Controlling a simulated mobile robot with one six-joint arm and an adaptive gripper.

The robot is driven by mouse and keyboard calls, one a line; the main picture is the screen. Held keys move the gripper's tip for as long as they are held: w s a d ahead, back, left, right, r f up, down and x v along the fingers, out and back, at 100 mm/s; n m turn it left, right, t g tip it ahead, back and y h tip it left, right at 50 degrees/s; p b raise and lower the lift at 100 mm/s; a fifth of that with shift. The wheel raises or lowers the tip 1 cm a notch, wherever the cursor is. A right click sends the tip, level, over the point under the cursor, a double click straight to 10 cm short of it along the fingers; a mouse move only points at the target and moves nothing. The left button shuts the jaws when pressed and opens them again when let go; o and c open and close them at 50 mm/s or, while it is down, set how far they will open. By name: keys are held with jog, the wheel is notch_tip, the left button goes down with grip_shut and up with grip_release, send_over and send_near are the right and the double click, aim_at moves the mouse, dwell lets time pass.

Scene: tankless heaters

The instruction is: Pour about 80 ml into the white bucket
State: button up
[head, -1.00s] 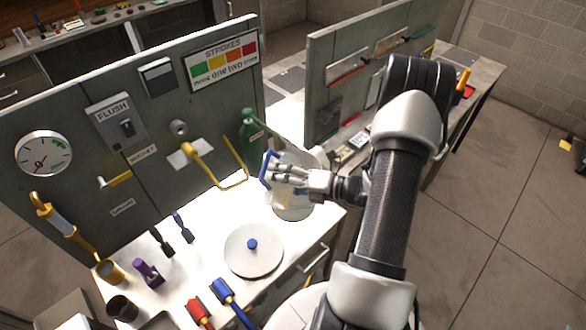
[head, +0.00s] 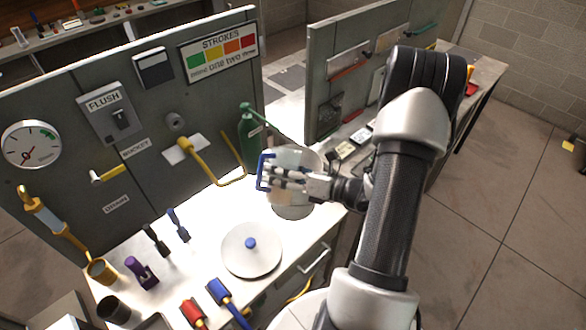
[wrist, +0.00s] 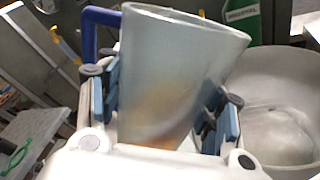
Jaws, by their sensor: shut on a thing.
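My gripper (head: 280,178) is shut on a translucent jug (wrist: 172,75) with a blue handle (head: 264,172). In the wrist view the jug fills the space between the finger pads, its wide mouth at the top. An amber tint shows low in the jug; the liquid level is not clear. The white bucket (head: 297,205) stands on the bench, partly hidden behind my gripper and jug in the head view. Its open inside (wrist: 280,120) is to the right of the jug in the wrist view. No stream of liquid is visible.
A round white lid (head: 240,265) with a blue knob lies on the bench in front. A green bottle (head: 250,140) and a bent yellow pipe (head: 205,162) are close behind the jug. Several small tools and cups stand at the left of the bench.

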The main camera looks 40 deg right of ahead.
aim_at(276, 189)
jog(key=shift+s+a+f+n+b, duration=0.15)
jog(key=shift+a+f+n+b, duration=0.05)
jog(key=shift+f+n+b, duration=0.25)
jog(key=shift+r, duration=0.15)
dwell(1.5)
jog(key=shift+s+a+f+n+b, duration=0.2)
jog(key=shift+f+n+b, duration=0.15)
jog(key=shift+b, duration=0.35)
jog(key=shift+s+a+r+n+t+b, duration=0.15)
jog(key=shift+a+n+t+b, duration=0.25)
jog(key=shift+n+b, duration=0.35)
jog(key=n+b, duration=0.1)
jog(key=b, duration=0.1)
jog(key=a+f+n+b, duration=0.1)
jog(key=shift+s+n+t+b, duration=0.25)
jog(key=shift+s+t+b, duration=0.05)
jog(key=shift+s+b, duration=0.1)
jog(key=shift+s+a+f+n, duration=0.1)
jog(key=shift+a+n, duration=0.05)
jog(key=shift+n, duration=0.55)
